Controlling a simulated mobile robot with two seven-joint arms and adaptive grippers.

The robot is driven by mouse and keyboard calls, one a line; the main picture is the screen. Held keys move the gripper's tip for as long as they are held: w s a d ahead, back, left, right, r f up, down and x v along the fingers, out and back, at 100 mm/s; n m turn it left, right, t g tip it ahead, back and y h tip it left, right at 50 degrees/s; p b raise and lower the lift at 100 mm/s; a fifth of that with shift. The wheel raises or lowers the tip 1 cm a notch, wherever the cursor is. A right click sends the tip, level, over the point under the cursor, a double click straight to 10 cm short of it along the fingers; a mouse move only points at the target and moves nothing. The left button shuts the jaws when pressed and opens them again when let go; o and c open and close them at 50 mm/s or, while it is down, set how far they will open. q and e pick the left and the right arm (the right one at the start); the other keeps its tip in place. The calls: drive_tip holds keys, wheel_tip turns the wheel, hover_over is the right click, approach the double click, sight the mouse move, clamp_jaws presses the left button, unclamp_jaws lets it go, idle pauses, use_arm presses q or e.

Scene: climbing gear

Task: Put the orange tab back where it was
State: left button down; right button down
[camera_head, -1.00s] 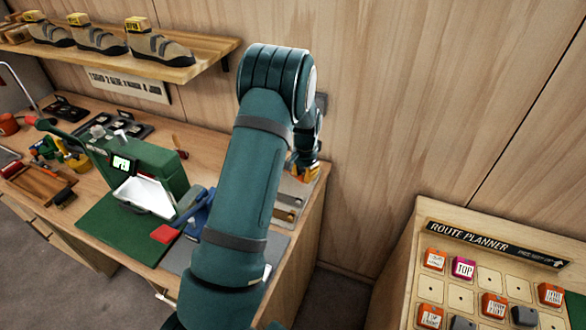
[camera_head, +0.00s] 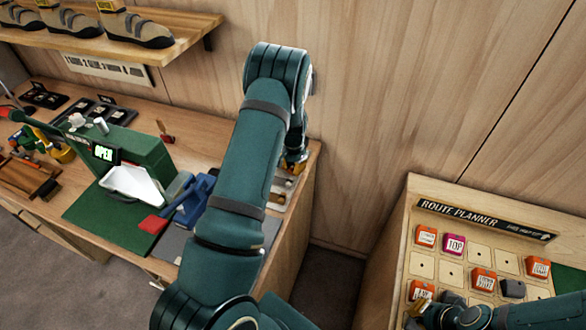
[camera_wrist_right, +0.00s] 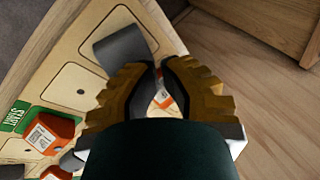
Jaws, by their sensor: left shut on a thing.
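The route planner board (camera_head: 424,267) stands at the lower right in the head view. It carries several orange tabs, including one at the upper left (camera_head: 426,236), one in the middle (camera_head: 483,279) and one at the right (camera_head: 538,268). Another orange tab (camera_head: 420,290) is at the lower left, beside my right gripper (camera_head: 428,308). In the right wrist view, orange and white show between its fingers (camera_wrist_right: 163,98); I cannot tell whether they grip it. My left gripper (camera_head: 294,166) is shut at the workbench's right end, its held thing hidden.
A magenta TOP tab (camera_head: 455,245) and a grey tab (camera_head: 512,289) are on the board; a grey piece also shows in the right wrist view (camera_wrist_right: 121,45). The workbench (camera_head: 215,150) holds a green machine (camera_head: 130,155). A floor gap separates bench and board.

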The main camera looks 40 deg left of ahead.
use_arm(q)
drive_tip(key=shift+f, duration=0.7)
use_arm(e)
drive_tip(key=shift+w, duration=0.1)
drive_tip(key=shift+f, duration=0.15)
use_arm(q)
drive_tip(key=c, duration=1)
unclamp_jaws()
drive_tip(key=shift+f, duration=0.1)
